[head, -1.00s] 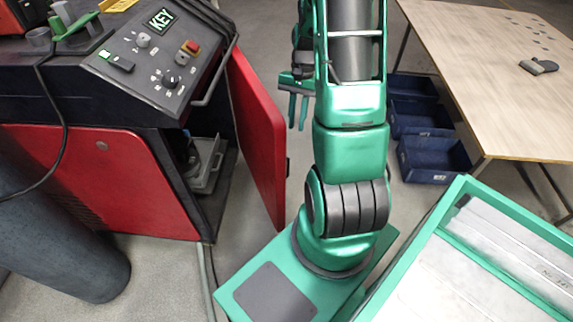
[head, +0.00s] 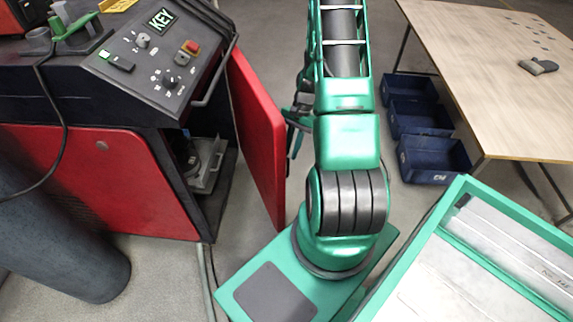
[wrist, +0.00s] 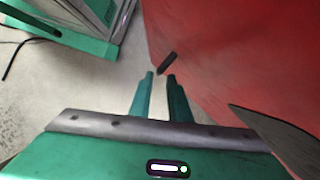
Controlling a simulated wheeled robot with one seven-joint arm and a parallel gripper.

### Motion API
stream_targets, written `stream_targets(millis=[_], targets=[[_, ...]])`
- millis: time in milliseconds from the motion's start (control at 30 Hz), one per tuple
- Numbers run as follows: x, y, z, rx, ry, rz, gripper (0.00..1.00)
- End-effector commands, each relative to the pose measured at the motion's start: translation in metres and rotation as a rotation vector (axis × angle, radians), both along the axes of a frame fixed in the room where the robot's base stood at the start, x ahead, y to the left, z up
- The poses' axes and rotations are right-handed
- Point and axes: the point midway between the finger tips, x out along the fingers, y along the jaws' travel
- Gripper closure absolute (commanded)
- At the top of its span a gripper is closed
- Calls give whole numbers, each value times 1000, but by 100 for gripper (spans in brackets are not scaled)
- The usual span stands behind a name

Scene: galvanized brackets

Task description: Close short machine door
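The short machine door (head: 258,135) is a red panel standing open on the right side of the dark machine (head: 160,75). The cabinet opening behind it shows. In the wrist view the red door surface (wrist: 235,60) fills the right side, with a small dark handle (wrist: 167,63) on it. My gripper (wrist: 160,76) has its two green fingers apart with a narrow gap. The tips are close to the handle, just short of it in the picture; contact cannot be told. In the head view my gripper (head: 294,138) is beside the door's outer face, partly hidden by my arm.
A wooden table (head: 490,70) stands at the right, with blue bins (head: 432,160) beside and under it. A green-framed crate (head: 425,245) with grey plates is at lower right. A dark cylinder (head: 65,245) stands at left.

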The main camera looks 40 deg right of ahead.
Motion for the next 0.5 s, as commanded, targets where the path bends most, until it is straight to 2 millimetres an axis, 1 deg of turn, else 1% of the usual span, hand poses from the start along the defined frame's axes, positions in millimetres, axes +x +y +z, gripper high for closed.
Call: stream_targets(millis=[33,200,300,500], targets=[[-2,5,-9,3,4,1,83],[-4,15,-35,3,2,2,83],[-5,19,-46,2,2,2,83],[-6,23,-57,1,1,1,83]])
